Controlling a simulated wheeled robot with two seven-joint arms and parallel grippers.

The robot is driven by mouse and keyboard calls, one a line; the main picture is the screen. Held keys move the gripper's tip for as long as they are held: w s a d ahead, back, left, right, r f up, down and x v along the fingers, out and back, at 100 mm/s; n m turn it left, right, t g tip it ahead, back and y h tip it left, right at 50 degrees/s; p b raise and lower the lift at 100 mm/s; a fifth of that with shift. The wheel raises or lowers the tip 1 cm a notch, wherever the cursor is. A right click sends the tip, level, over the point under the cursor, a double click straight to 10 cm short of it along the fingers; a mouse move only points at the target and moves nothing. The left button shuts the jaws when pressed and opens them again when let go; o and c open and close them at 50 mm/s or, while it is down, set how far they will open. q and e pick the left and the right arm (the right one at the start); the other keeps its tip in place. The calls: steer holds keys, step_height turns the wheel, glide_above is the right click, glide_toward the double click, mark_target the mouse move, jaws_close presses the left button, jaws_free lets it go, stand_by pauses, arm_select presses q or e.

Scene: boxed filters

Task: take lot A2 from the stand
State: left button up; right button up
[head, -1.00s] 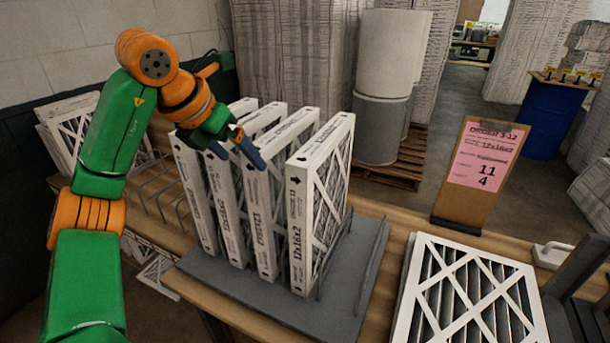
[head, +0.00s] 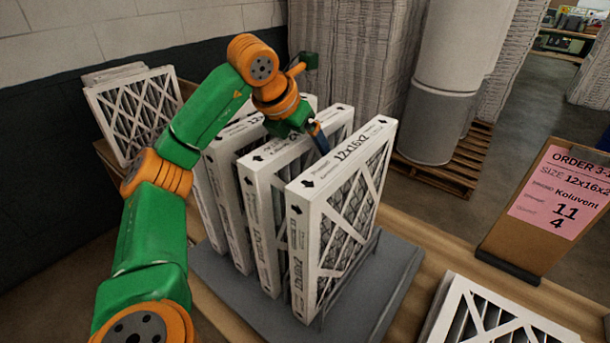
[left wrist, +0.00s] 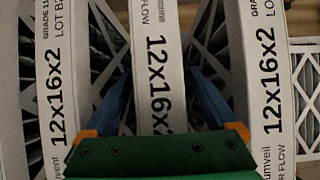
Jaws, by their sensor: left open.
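Several white boxed filters stand upright in a row on the grey stand (head: 390,300). The right-hand one (head: 340,225) reads 12x16x2. My left gripper (head: 318,140) is over the filter just behind it (head: 262,215). In the left wrist view its blue fingers (left wrist: 157,100) are open, one on each side of the middle filter (left wrist: 152,60); I cannot tell whether they touch it. The left filter there (left wrist: 55,85) reads LOT B2. My right gripper is not in view.
A clipboard with a pink order sheet (head: 560,197) stands at right, partly cut off. Another filter (head: 490,320) lies flat at the bottom right. More filters (head: 135,110) lean at the back left. Wrapped rolls (head: 450,90) stand on a pallet behind.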

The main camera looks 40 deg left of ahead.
arm_select(q)
steer(key=shift+w+f, duration=0.4)
steer(key=shift+f, duration=0.1)
steer(key=shift+w+f, duration=0.15)
steer(key=shift+w, duration=0.2)
steer(key=shift+s, duration=0.25)
steer(key=c, duration=1)
steer(key=shift+w, duration=0.1)
jaws_close()
steer(key=shift+r, duration=0.2)
